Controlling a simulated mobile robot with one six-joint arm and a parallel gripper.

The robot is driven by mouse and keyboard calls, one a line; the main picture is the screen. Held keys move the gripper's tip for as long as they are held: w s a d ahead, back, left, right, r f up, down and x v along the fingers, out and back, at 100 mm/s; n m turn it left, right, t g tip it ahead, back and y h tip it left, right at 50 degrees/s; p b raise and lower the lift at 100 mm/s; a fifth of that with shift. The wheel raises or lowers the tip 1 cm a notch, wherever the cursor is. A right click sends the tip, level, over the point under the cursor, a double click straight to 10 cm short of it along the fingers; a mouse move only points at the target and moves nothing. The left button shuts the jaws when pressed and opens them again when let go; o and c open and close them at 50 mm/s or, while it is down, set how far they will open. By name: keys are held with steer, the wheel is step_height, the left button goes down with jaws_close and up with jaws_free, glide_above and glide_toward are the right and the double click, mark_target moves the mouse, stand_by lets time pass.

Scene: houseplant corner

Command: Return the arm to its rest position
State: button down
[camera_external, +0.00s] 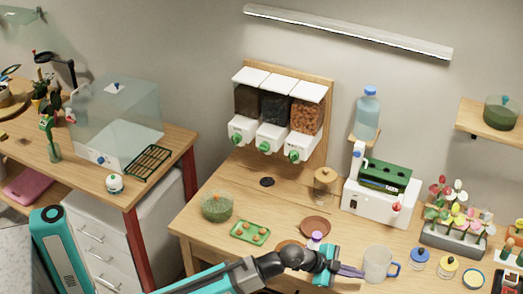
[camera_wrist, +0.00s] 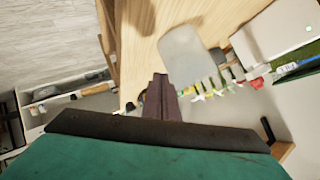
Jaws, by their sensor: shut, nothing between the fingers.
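My gripper (camera_external: 352,271) is at the front of the wooden table in the external view, at the end of my teal and dark arm. It points right, with its tip close to a clear mug with a blue handle (camera_external: 378,263). I cannot tell if they touch. In the wrist view my gripper (camera_wrist: 160,85) shows its dark fingers together, with nothing between them. A greyish translucent vessel (camera_wrist: 187,55), probably the mug, stands just beyond the fingertips there.
A brown saucer (camera_external: 315,226), a green tray (camera_external: 250,231) and a glass bowl (camera_external: 217,207) lie left of my gripper. Jars (camera_external: 420,258) stand right of the mug. A white machine (camera_external: 381,200) and a flower planter (camera_external: 455,238) stand behind. The table's left middle is fairly clear.

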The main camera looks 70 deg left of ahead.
steer(key=s+d+f+m+g+h+b, duration=0.1)
steer(key=s+d+f+g, duration=0.2)
steer(key=f, duration=0.5)
steer(key=s+d+f+g+h+b, duration=0.1)
steer(key=s+d+f+h, duration=0.1)
steer(key=d+f, duration=0.55)
steer(key=s+d+f+m+g+h+b, duration=0.1)
steer(key=s+d+f+g, duration=0.15)
steer(key=f, duration=0.75)
steer(key=s+a+f+n+g+y+p, duration=0.25)
steer(key=s+a+f, duration=0.25)
steer(key=s+f, duration=0.4)
steer(key=s+a+f+n+g+y+p, duration=0.15)
steer(key=s+a+f+n+p, duration=0.35)
steer(key=f, duration=0.7)
steer(key=s+a+f+n+g+p, duration=0.1)
steer(key=s+a+f+g, duration=0.1)
steer(key=s, duration=0.7)
steer(key=s+a+f+n+g+y+p, duration=0.1)
steer(key=s+a+f+g, duration=0.1)
steer(key=s+f, duration=0.3)
steer(key=s+a+f+n+g+y+p, duration=0.1)
steer(key=s+a+f+n+g, duration=0.1)
steer(key=s, duration=1.1)
steer(key=shift+s+a+f, duration=0.25)
steer(key=shift+a+f, duration=0.6)
steer(key=shift+a, duration=0.4)
steer(key=shift+w, duration=0.15)
